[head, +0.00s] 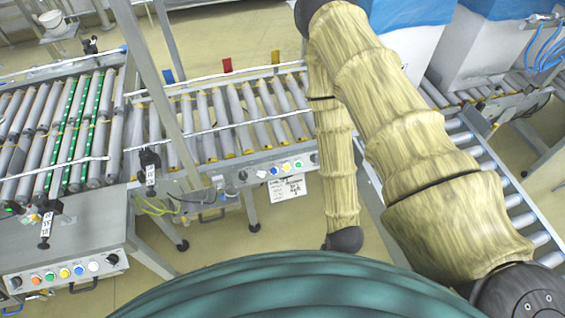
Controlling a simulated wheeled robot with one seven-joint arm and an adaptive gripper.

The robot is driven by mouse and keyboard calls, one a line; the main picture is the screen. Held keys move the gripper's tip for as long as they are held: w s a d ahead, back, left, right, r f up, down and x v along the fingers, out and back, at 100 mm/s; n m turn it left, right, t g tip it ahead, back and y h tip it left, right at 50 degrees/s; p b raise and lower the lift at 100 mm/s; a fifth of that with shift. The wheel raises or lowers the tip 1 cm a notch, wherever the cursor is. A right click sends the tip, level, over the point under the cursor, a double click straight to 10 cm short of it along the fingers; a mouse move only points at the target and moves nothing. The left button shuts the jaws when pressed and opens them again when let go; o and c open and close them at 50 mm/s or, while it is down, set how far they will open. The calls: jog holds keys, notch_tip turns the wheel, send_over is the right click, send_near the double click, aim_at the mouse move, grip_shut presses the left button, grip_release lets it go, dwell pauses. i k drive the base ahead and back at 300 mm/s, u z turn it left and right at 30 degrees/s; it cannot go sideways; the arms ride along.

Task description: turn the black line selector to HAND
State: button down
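Two control panels show in the head view, and I cannot tell which one carries the line selector. The nearer box at the lower left has a black knob (113,259) at the right end of its row of coloured buttons. The panel under the middle conveyor has a dark knob (243,175) at the left end of its row. Both knobs are too small to read their positions. My arm bends over and comes down right of the middle panel, ending in a dark wrist joint. My gripper is not visible; my green body hides the area below that joint.
A roller conveyor (235,118) runs behind the middle panel, and another with green strips (83,115) stands at the left. A white label sheet (290,187) hangs below the middle panel. A slanted grey post (158,75) rises between the conveyors.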

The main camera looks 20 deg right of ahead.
aim_at(242, 175)
jog(key=u, duration=0.35)
jog(key=k, duration=0.85)
jog(key=u, duration=0.7)
